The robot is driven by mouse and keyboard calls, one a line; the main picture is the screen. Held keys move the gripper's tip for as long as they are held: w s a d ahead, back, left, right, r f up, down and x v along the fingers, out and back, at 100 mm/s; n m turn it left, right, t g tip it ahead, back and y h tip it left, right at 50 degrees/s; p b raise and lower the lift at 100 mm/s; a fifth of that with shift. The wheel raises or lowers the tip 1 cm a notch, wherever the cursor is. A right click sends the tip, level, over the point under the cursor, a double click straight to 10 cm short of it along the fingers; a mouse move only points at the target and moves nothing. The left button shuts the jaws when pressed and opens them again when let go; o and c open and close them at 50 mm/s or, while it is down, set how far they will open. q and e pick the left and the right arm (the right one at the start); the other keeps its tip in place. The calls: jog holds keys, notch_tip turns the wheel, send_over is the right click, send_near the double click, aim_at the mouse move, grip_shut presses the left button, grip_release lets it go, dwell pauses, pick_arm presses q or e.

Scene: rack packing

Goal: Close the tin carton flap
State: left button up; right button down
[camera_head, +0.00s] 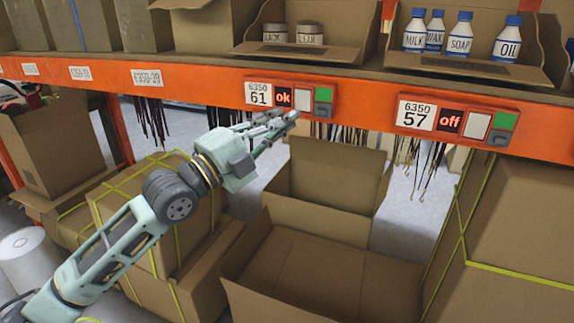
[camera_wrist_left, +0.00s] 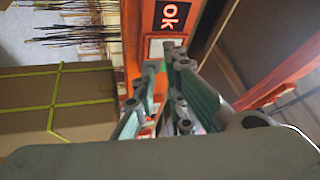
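The tin carton (camera_head: 350,52) stands open on the shelf above the left gripper in the head view. Two labelled tins (camera_head: 275,34) (camera_head: 309,35) stand inside it, and its front cardboard lies low before them. My left gripper (camera_head: 285,117) is below the shelf carton, in front of the button panel marked 61 (camera_head: 290,98). The panel's orange frame also shows beyond the fingers in the left wrist view. The fingers look slightly apart (camera_wrist_left: 161,58), with nothing seen between them. Whether the tips touch the panel is unclear. My right gripper does not show.
A carton (camera_head: 476,58) of white bottles stands on the shelf to the right, above a panel marked 57 (camera_head: 456,121). A large empty open carton (camera_head: 320,270) lies below. Strapped cartons (camera_head: 145,225) are at left. Dark straps (camera_head: 353,137) hang under the orange beam (camera_head: 200,89).

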pick_arm(q)
jog(key=shift+n+h, duration=0.4)
jog(key=shift+n, duration=0.3)
jog(key=shift+s+d+f+b, duration=0.25)
jog(key=shift+s+f+b, duration=0.15)
jog(key=shift+f, duration=0.4)
jog(key=shift+s+d+f+b, duration=0.35)
jog(key=shift+f+b, duration=0.1)
jog(key=shift+f, duration=0.4)
jog(key=shift+s+d+f+b, duration=0.2)
jog(key=shift+s+f+b, duration=0.2)
jog(key=shift+f, duration=0.4)
jog(key=shift+w, duration=0.1)
